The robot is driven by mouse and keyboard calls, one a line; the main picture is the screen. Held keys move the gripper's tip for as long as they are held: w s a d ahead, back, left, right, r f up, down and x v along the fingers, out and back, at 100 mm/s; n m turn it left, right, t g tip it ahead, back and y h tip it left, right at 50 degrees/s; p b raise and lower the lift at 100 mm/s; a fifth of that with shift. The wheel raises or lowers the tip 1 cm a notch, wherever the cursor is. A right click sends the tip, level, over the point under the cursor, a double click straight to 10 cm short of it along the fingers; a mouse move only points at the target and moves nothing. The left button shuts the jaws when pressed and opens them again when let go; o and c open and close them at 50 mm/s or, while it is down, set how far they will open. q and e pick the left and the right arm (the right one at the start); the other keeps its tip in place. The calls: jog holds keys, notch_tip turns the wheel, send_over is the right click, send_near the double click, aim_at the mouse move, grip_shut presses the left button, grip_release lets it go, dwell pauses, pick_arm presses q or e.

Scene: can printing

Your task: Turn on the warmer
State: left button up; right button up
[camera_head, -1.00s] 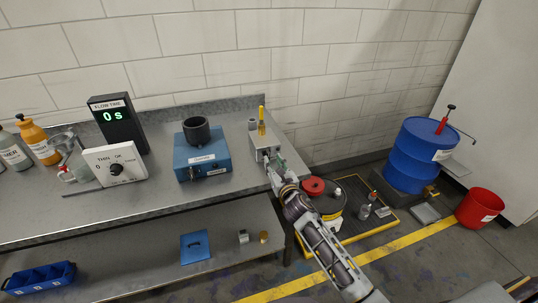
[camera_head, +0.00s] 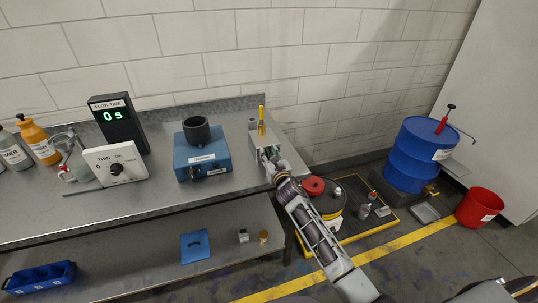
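A blue box (camera_head: 205,158) with a dark cup (camera_head: 197,130) on top and a small dark knob on its front stands on the bench; its label is too small to read. A grey box (camera_head: 258,139) with a yellow-handled tool (camera_head: 262,121) standing at its top is to its right. I cannot tell for sure which box is the warmer. My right gripper (camera_head: 267,154) is at the front of the grey box and hides part of it. Its fingertips are too small to tell open from shut, and contact is unclear. My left gripper is out of view.
A flow time display (camera_head: 114,114) reading 0 s and a white dial box (camera_head: 110,172) stand on the bench (camera_head: 160,196) at left, beside bottles. A blue drum (camera_head: 415,160) is at right.

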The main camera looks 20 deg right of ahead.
grip_shut()
